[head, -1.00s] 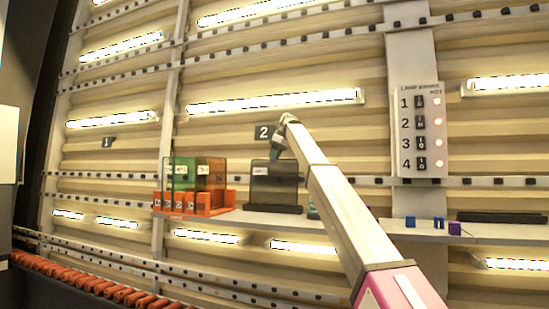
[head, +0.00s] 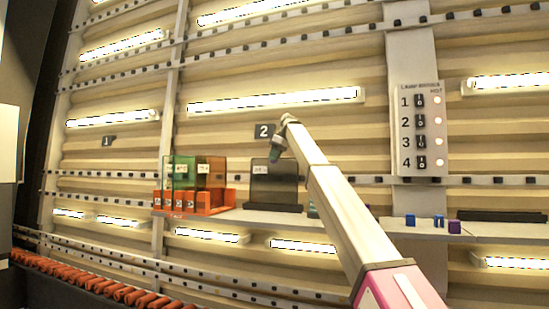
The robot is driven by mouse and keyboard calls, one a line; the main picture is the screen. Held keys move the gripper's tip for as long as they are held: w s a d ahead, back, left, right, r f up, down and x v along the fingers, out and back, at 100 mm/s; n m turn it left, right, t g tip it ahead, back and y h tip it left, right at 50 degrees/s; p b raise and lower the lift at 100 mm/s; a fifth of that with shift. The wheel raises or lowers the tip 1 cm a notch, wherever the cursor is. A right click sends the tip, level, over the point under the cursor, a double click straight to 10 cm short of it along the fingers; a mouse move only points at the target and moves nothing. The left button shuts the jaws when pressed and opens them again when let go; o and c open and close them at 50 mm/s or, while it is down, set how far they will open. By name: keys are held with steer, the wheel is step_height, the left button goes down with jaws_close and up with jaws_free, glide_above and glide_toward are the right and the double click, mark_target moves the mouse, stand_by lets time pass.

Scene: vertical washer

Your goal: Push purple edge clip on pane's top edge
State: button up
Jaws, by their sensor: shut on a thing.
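A dark, see-through pane (head: 274,184) stands upright in a black base on the shelf, below the label 2. My gripper (head: 276,154) is at the pane's top edge, right of its middle, pointing down. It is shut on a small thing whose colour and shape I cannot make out. Whether that thing touches the pane's edge I cannot tell. A small purple clip-like block (head: 454,227) sits on the shelf to the right of my arm.
An orange rack (head: 215,203) with green and orange panes stands left of the dark pane. Small blue blocks (head: 410,220) and a dark bar (head: 502,216) sit on the shelf at right. A lamp switch panel (head: 420,130) is above. My arm hides part of the shelf.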

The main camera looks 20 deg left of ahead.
steer(key=shift+f, duration=0.15)
steer(key=o, duration=1)
steer(key=shift+c, duration=0.2)
steer(key=v, duration=1)
steer(key=shift+r, duration=0.4)
steer(key=shift+d, duration=0.15)
